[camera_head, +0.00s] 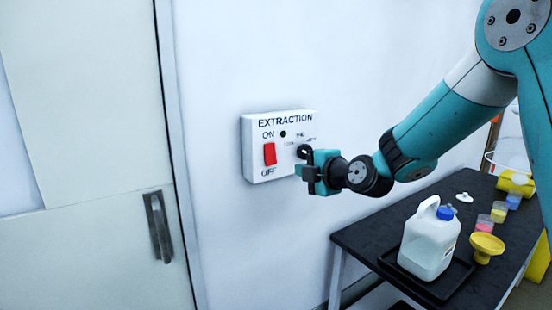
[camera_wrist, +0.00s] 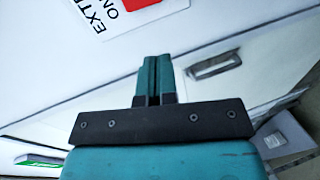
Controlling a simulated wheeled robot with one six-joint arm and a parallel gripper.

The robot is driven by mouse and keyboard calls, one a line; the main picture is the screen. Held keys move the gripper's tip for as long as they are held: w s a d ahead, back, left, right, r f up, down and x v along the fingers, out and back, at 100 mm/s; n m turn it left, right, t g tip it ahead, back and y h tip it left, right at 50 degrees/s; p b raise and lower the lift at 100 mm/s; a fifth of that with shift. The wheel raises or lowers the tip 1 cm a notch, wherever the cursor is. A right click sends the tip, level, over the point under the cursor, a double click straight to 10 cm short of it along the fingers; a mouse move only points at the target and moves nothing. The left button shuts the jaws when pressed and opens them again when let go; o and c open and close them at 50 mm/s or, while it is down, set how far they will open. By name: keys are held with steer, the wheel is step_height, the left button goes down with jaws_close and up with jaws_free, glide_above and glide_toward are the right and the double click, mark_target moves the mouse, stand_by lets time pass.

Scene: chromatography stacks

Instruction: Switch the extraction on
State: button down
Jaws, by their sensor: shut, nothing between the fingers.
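A white wall box labelled EXTRACTION (camera_head: 250,140) is fixed to the wall, with ON above and OFF below a red rocker switch (camera_head: 269,154). A black knob (camera_head: 303,152) sits to the right of the switch on the same box. My gripper (camera_head: 302,171) is in front of the box's lower right part, right of the red switch and apart from it. In the wrist view my gripper's fingers (camera_wrist: 154,62) are shut together and empty. Part of the red switch (camera_wrist: 137,4) shows at the top edge there, beside the lettering. Which way the rocker is tipped is too small to tell.
A pale door with a metal handle (camera_head: 158,228) is left of the box. A black bench (camera_head: 372,238) at lower right bears a white jug with a blue cap (camera_head: 430,240), a yellow funnel (camera_head: 486,246) and small coloured cups.

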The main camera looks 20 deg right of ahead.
steer(key=shift+w+d+r+n+t, duration=0.15)
steer(key=shift+w+d+n+t, duration=0.15)
steer(key=shift+w+d+t, duration=0.25)
steer(key=p, duration=0.8)
glide_toward(271, 160)
steer(key=x, duration=0.6)
steer(key=shift+w+r, duration=0.15)
steer(key=shift+r, duration=0.1)
steer(key=shift+w+a+f, duration=0.25)
steer(key=shift+w+f, duration=0.1)
steer(key=shift+w, duration=0.25)
